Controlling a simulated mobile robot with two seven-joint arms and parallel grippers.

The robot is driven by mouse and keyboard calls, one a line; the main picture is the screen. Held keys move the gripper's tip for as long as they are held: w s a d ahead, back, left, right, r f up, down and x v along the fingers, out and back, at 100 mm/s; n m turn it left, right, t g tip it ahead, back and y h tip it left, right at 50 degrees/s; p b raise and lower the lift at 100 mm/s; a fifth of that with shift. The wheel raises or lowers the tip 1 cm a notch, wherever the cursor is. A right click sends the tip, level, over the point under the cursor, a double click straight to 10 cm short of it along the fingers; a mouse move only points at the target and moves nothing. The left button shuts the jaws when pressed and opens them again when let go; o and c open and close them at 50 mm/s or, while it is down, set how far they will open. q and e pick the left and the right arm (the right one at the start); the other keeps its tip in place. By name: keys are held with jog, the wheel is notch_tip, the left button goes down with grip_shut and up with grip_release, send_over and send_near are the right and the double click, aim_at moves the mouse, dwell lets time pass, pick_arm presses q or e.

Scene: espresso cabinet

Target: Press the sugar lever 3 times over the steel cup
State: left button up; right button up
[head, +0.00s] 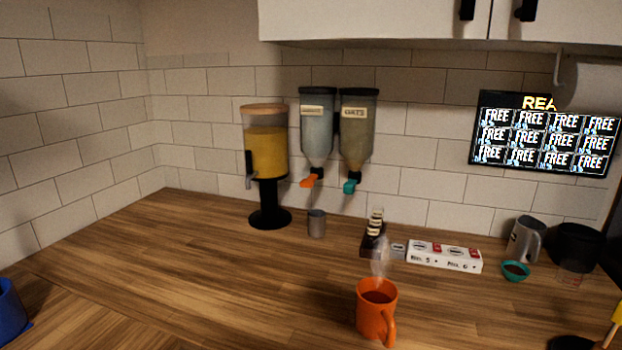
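Two dispensers hang on the tiled wall. The left one (317,130) has pale contents, an orange lever (311,181) and a label too small to read surely; I take it as the sugar one. The right one (357,130) has brownish contents, a label that seems to read OATS, and a teal lever (350,187). A small steel cup (316,224) stands upright on the counter, below the orange lever and apart from it. Neither of my grippers shows in the head view.
A yellow-filled dispenser (266,150) stands left of the cup. A dark rack (374,244), a white box (444,256) and a steaming orange mug (376,309) are to the right. A steel pitcher (525,239) and teal bowl (515,271) stand farther right.

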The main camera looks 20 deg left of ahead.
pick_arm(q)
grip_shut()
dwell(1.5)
